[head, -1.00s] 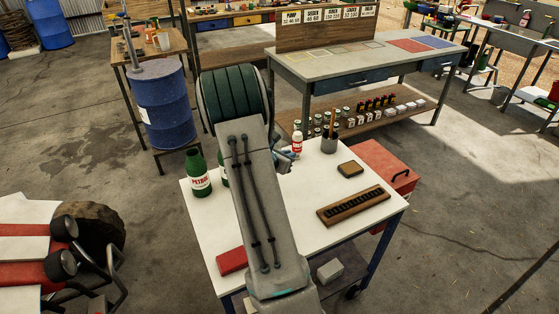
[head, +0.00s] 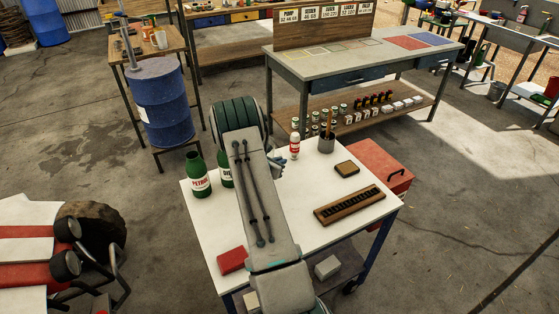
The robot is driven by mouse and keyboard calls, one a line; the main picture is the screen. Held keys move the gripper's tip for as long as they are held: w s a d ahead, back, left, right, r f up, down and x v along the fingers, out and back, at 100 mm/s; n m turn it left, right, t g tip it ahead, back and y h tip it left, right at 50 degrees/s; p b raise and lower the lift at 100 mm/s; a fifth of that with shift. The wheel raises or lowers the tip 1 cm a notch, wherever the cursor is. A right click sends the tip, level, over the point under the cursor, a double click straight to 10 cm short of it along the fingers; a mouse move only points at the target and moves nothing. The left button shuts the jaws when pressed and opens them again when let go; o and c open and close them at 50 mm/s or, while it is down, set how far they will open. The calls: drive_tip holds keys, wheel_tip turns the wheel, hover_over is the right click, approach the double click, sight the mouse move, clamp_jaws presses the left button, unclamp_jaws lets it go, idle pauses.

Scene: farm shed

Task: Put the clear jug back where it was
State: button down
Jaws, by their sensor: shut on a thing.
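My gripper is mostly hidden behind my own arm, above the white-topped table (head: 215,225). Only a small blue-grey part of my gripper (head: 279,158) shows at the arm's right side. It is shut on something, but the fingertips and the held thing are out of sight. I cannot make out the clear jug in this view. A green bottle marked PETROL (head: 200,181) stands at the table's back left corner. A second green bottle (head: 225,172) is partly covered by my arm.
A white bottle with a red label (head: 294,147) and a dark cup of tools (head: 326,143) stand along the back edge. A brown block (head: 346,168), a slotted wooden rack (head: 350,206) and a red box (head: 231,261) lie on the table. The table's left middle is clear.

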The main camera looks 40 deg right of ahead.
drive_tip(key=shift+f, duration=0.2)
drive_tip(key=c, duration=1.5)
unclamp_jaws()
drive_tip(key=shift+c, duration=0.2)
